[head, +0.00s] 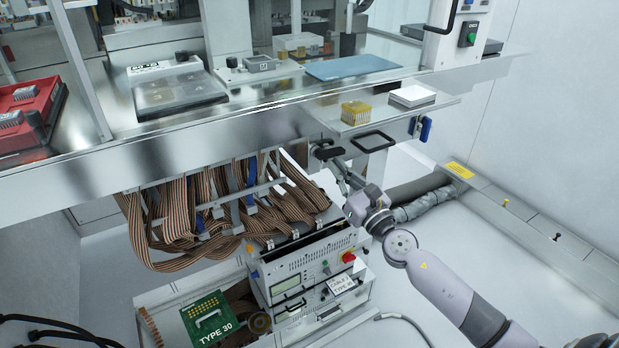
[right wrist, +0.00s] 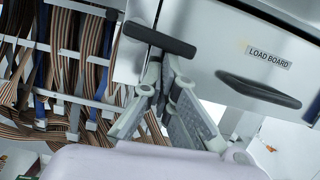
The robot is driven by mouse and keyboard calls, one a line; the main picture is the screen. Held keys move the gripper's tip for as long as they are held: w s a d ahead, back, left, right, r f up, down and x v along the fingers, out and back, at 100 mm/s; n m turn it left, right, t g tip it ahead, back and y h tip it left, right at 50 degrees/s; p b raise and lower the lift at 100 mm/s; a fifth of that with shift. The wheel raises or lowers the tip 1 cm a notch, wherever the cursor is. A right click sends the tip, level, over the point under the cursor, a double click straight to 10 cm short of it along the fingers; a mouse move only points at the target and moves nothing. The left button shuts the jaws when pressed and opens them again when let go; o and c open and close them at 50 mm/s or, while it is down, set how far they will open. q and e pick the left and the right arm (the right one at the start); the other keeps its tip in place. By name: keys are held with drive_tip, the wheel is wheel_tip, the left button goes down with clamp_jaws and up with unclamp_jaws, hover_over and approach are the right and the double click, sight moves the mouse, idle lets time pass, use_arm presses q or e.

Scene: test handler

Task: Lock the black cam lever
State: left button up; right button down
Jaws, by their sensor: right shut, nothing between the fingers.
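The black cam lever (head: 328,152) is on the front of the metal bench, left of the drawer handle. In the right wrist view it shows as a black bar (right wrist: 160,38) on a thin metal rod, slanting down to the right. My right gripper (head: 337,168) is just below the lever in the head view. In the right wrist view its fingers (right wrist: 164,72) are shut and empty, with their tips close under the bar. I cannot tell whether they touch it. My left gripper is not in view.
A black handle (right wrist: 258,88) sits on the drawer labelled LOAD BOARD (right wrist: 268,55), right of the lever. Striped ribbon cables (head: 185,215) hang at the left. A control box (head: 305,265) with a red button stands below. Floor at the right is mostly open.

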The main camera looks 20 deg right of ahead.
drive_tip(key=v, duration=1.2)
idle(0.6)
drive_tip(key=s+d+f+m+g+h+p, duration=0.1)
drive_tip(key=d+f+m+g+h, duration=0.35)
drive_tip(key=f, duration=0.65)
drive_tip(key=s+d+f+m+g+h, duration=0.1)
drive_tip(key=d+f+m+g, duration=0.1)
drive_tip(key=d+f+m, duration=0.55)
drive_tip(key=s+a+f+m+g, duration=0.1)
drive_tip(key=s+f+m+g, duration=0.15)
drive_tip(key=f, duration=0.45)
drive_tip(key=s+a+f+m+g+p, duration=0.1)
drive_tip(key=s+f+m, duration=0.25)
drive_tip(key=f, duration=0.35)
drive_tip(key=s+a+f+m+g, duration=0.1)
drive_tip(key=s+f+m, duration=0.1)
drive_tip(key=s+f, duration=0.35)
drive_tip(key=s+a+f+m+g+y+p, duration=0.1)
drive_tip(key=s+a+f+m+g, duration=0.5)
drive_tip(key=s+f, duration=0.65)
drive_tip(key=s+a+f+m+g+y, duration=0.1)
drive_tip(key=s+a+f+m, duration=0.3)
drive_tip(key=s+a, duration=0.3)
drive_tip(key=s+a+f+m+g+y+p, duration=0.1)
drive_tip(key=s+a+f+m, duration=0.3)
drive_tip(key=s+a, duration=0.3)
drive_tip(key=shift+s+a+f+m+g+y, duration=0.15)
drive_tip(key=shift+s+f+m+g+y, duration=0.1)
drive_tip(key=shift+f+m+g+y, duration=0.25)
